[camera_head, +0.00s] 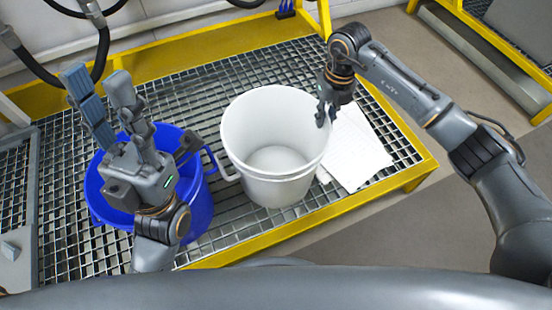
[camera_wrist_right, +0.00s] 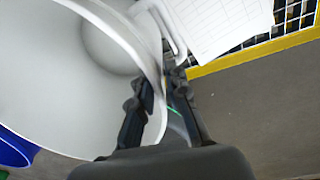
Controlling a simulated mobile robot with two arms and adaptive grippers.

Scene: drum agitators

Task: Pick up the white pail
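The white pail (camera_head: 272,190) stands upright and empty on the metal grating, in the middle of the head view. My right gripper (camera_head: 327,113) is at the right side of its rim, pointing down. In the right wrist view, the pail (camera_wrist_right: 45,75) fills the left side, and its wall passes between the fingers of my right gripper (camera_wrist_right: 160,95). One finger is inside the pail and one outside. A gap shows beside the outer finger, so the gripper looks open around the rim. My left gripper (camera_head: 97,78) is open and empty above the blue bucket.
A blue bucket (camera_head: 200,208) stands left of the pail, close to its handle and partly hidden by my left arm. White paper sheets (camera_head: 357,150) lie on the grating (camera_head: 215,85) right of the pail. A yellow frame (camera_head: 330,212) edges the grating.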

